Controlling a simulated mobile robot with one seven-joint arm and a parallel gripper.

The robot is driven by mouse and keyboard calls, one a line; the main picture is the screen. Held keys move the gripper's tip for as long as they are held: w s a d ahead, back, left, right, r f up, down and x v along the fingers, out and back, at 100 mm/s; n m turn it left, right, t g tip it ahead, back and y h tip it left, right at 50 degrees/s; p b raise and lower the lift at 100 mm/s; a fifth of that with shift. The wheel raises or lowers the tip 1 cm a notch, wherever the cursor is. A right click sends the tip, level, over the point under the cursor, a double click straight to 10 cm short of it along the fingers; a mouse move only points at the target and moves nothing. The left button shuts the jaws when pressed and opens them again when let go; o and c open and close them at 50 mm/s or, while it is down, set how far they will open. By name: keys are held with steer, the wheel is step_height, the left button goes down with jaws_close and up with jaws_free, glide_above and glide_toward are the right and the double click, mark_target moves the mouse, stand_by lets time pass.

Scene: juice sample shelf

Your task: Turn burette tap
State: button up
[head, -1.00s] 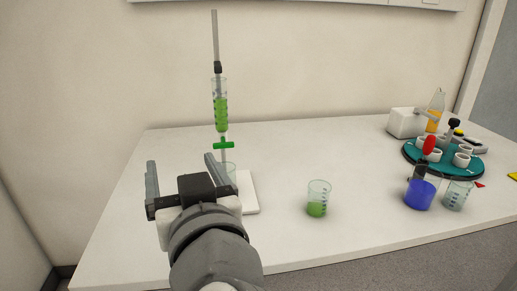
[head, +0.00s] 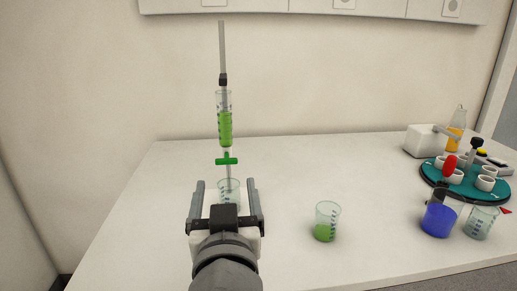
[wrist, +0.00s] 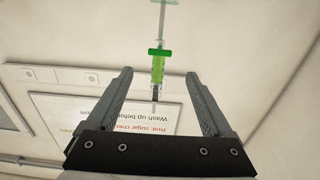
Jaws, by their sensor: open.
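The burette (head: 225,127) stands upright on its stand, holding green liquid. Its green tap (head: 227,161) lies crosswise below the tube, and a beaker (head: 229,189) stands beneath it. My gripper (head: 225,184) is open and empty, in front of and below the tap in the head view, its fingers pointing toward the burette. In the wrist view the green tap (wrist: 160,52) shows beyond the fingertips of my gripper (wrist: 158,72), roughly centred between them and not touching. My gripper hides part of the beaker and the stand's base.
A beaker with green liquid (head: 326,222) stands to the right. Farther right are a beaker with blue liquid (head: 439,220), a clear beaker (head: 481,223), a teal carousel (head: 432,179) with white cups, and a white box (head: 422,142). The table (head: 150,215) is clear at left.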

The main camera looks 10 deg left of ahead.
mark_target(227, 161)
steer(key=x, duration=0.9)
steer(key=shift+w+f+b, duration=0.1)
steer(key=shift+w+b, duration=0.25)
steer(key=shift+b, duration=0.05)
steer(key=shift+w+a, duration=0.1)
steer(key=shift+w, duration=0.55)
jaws_close()
steer(key=m+b, duration=0.2)
steer(key=m, duration=0.1)
steer(key=shift+f+b, duration=0.1)
steer(key=shift+b, duration=0.2)
steer(key=shift+m+b, duration=0.55)
steer(key=shift+m, duration=0.65)
steer(key=shift+r, duration=0.2)
jaws_free()
